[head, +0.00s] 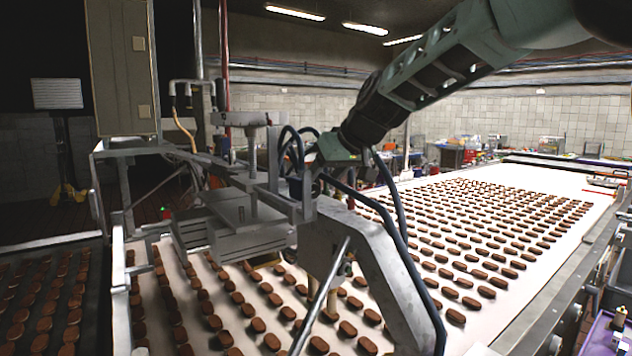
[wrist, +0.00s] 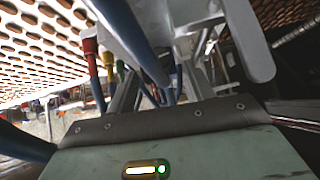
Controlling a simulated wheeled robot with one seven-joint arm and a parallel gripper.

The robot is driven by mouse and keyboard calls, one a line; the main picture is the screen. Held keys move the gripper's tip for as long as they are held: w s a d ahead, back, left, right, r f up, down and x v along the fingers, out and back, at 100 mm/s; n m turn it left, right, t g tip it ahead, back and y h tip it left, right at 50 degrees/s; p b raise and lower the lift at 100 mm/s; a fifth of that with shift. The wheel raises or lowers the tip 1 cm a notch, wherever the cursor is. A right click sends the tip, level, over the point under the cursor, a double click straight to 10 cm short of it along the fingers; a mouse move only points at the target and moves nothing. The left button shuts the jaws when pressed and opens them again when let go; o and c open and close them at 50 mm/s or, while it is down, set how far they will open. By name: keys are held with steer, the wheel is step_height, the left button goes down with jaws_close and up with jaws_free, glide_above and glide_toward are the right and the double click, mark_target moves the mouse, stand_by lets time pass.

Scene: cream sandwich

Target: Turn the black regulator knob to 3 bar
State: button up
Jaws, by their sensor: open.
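My gripper (head: 325,160) is at the end of the arm, beside the grey metal frame of the machine above the belt. Its pale green hand is partly lost among dark blue hoses (head: 402,225). In the wrist view the hand's green body with a lit indicator fills the bottom, and the gripper (wrist: 160,84) points in among blue hoses and grey metal parts. The jaws are open, with nothing seen held between them. I cannot make out the black regulator knob or any pressure scale; hoses, frame and hand crowd that spot.
The conveyor belt (head: 478,217) carries many brown biscuits in rows. A grey press-like unit (head: 235,222) hangs over the belt on the left. A slanted metal bracket (head: 372,262) stands in front of the gripper. A red fitting (wrist: 89,46) and a yellow one show in the wrist view.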

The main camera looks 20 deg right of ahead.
mark_target(317, 186)
steer(key=shift+x, duration=2.1)
steer(key=shift+c, duration=0.3)
steer(key=c, duration=0.9)
steer(key=shift+w+d+f+y+b, duration=0.15)
steer(key=shift+f+y+b, duration=0.2)
steer(key=shift+b, duration=0.7)
steer(key=m+y+b, duration=0.1)
steer(key=b, duration=0.2)
steer(key=shift+g, duration=0.3)
steer(key=shift+r+y, duration=0.25)
steer(key=o, duration=1)
steer(key=shift+c, duration=0.2)
